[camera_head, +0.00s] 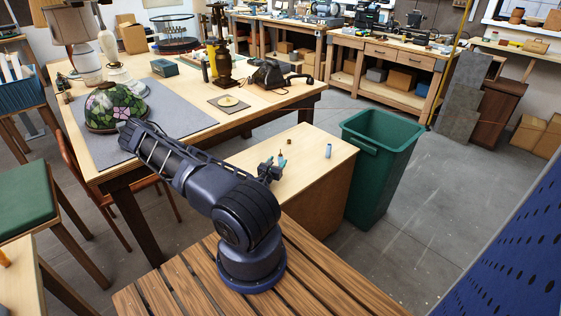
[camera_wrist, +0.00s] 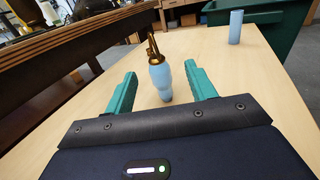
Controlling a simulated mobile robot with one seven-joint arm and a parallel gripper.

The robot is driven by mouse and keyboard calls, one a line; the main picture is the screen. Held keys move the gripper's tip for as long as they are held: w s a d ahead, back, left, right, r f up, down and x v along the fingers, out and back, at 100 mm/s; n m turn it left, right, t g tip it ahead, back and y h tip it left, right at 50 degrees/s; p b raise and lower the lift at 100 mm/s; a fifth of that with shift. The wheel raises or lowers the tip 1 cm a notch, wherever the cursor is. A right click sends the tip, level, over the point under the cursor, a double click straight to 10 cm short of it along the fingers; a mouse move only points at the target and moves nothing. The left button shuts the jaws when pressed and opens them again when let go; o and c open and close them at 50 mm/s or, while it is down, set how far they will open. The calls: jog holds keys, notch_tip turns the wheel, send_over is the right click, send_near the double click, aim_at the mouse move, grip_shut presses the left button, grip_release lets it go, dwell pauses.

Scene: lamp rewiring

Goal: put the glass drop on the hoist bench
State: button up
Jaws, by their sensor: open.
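A pale blue piece with a brass hooked top, which looks like the glass drop (camera_wrist: 160,82), is on a light wood top (camera_head: 312,178). I cannot tell whether it stands or lies. My gripper (camera_head: 275,163) is low over that wood top. In the wrist view my gripper (camera_wrist: 160,73) is open, its green fingers on either side of the drop, with gaps showing. In the head view the drop is too small to tell from the fingers. No bench is clearly marked as the hoist bench.
A pale blue cylinder (camera_head: 328,150) stands to the right on the same top. A green bin (camera_head: 382,160) stands beside it. Behind is a large table with a grey mat (camera_head: 180,115), a stained-glass shade (camera_head: 113,106) and a black telephone (camera_head: 268,74).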

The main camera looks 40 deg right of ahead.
aim_at(279, 158)
jog(key=shift+x, duration=2.45)
jog(key=shift+w, duration=0.1)
jog(key=c, duration=1.2)
jog(key=shift+o, duration=0.2)
jog(key=shift+a, duration=0.1)
notch_tip(279, 158, up, 20)
jog(key=shift+w, duration=0.1)
